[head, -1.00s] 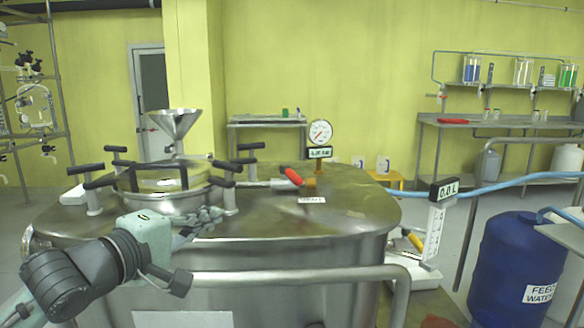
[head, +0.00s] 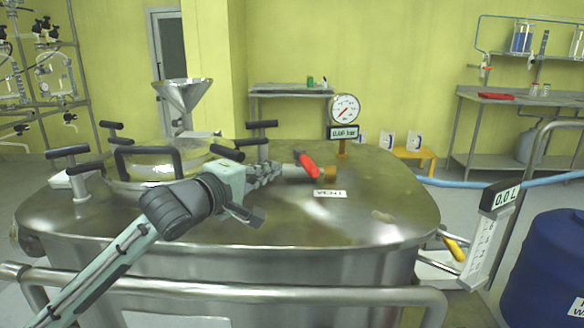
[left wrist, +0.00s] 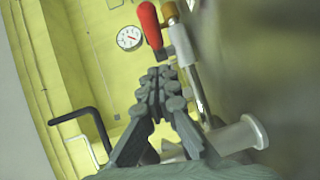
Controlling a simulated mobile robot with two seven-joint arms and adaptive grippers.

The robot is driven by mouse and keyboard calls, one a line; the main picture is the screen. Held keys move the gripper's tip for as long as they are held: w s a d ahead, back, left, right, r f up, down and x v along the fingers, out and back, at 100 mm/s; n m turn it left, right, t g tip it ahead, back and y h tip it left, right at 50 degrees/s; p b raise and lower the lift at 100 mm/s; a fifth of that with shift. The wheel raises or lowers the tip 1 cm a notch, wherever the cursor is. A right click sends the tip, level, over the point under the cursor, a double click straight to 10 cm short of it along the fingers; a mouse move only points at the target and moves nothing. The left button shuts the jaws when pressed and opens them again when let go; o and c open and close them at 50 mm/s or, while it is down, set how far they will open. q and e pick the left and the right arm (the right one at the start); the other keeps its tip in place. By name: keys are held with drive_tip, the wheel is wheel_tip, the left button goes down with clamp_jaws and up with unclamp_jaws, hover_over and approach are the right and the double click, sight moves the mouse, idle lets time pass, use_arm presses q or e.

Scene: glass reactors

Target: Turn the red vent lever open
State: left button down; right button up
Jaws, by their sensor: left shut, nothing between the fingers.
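The red vent lever (head: 309,165) sits on a short pipe with a brass end (head: 327,173) on top of the steel reactor (head: 370,205). It slants down to the right in the head view. In the left wrist view the red lever (left wrist: 149,25) is just beyond my fingertips. My left gripper (head: 280,168) is shut and empty, its fingertips just left of the lever. In the left wrist view my left gripper (left wrist: 162,82) points toward the lever, with a small gap in the picture. I cannot tell whether they touch. My right gripper is not in view.
A pressure gauge (head: 343,109) stands behind the lever. Black-handled clamps (head: 262,130) and a hatch with a black handle (head: 148,152) are left of it. A steel rail (head: 250,293) runs across the front. A blue drum (head: 550,265) stands at right.

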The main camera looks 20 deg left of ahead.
sight(302, 165)
use_arm(q)
drive_tip(key=w+d, duration=0.1)
drive_tip(key=d, duration=0.1)
drive_tip(key=w+d, duration=0.1)
drive_tip(key=w, duration=0.1)
drive_tip(key=shift+w+d+f, duration=0.3)
drive_tip(key=shift+d+f, duration=0.05)
drive_tip(key=shift+f, duration=0.05)
drive_tip(key=shift+d, duration=0.1)
